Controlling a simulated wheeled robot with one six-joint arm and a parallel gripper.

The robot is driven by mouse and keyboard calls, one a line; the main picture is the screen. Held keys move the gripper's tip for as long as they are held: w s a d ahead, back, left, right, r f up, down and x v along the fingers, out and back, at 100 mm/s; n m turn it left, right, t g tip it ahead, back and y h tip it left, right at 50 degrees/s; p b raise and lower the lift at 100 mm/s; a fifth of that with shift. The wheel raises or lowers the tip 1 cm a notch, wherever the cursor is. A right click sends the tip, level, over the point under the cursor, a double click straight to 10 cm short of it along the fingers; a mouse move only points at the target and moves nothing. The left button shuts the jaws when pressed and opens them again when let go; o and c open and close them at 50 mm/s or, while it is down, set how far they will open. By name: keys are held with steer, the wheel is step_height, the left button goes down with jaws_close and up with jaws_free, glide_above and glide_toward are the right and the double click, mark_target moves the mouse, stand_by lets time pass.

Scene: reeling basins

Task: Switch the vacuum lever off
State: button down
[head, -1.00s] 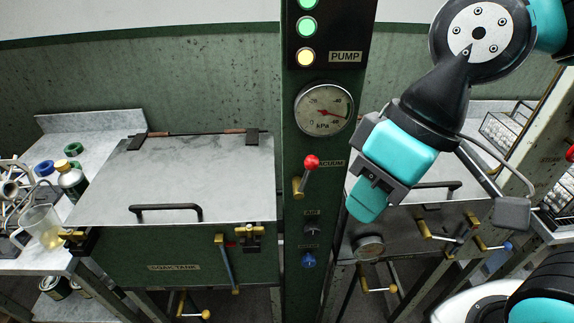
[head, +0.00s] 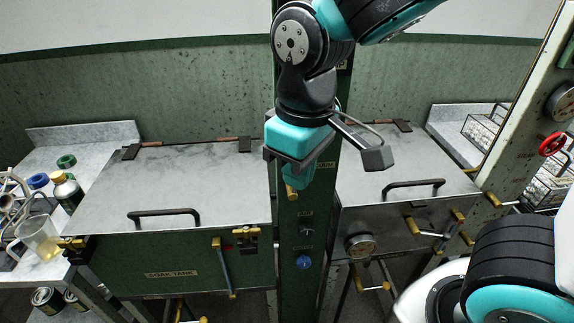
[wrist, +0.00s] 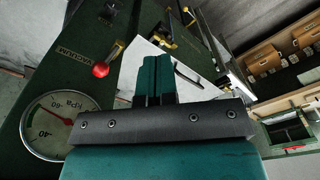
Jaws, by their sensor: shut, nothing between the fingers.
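The vacuum lever has a red ball knob (wrist: 100,70) on a metal rod with a brass mount, beside the VACUUM label (wrist: 73,66) in the wrist view. In the head view only its brass mount (head: 292,193) shows on the green column; my gripper hides the knob. My gripper (head: 299,180) is in front of the column, over the lever from the head camera. Its teal fingers are together and empty in the wrist view (wrist: 155,64). The red knob is left of the fingers there, apart from them.
The round kPa gauge (wrist: 58,125) is beside the lever. Below the lever are a dark knob (head: 306,230) and a blue knob (head: 304,262). The lidded soak tank (head: 180,185) stands left of the column, another lidded basin (head: 400,165) right. A red valve wheel (head: 552,144) is far right.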

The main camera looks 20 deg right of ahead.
steer(key=w+a+h, duration=0.2)
steer(key=w+h, duration=0.2)
steer(key=w, duration=0.3)
steer(key=a+f+m+t+h+p, duration=0.1)
steer(key=a+m+h, duration=0.2)
steer(key=a+h, duration=0.3)
steer(key=shift+a, duration=0.35)
steer(key=shift+w, duration=0.1)
steer(key=w+d+f+p, duration=0.1)
steer(key=w+d+f, duration=0.1)
steer(key=d+f, duration=0.4)
steer(key=d, duration=0.5)
steer(key=shift+w+d+t, duration=0.15)
steer(key=shift+t, duration=0.15)
steer(key=shift+f, duration=0.1)
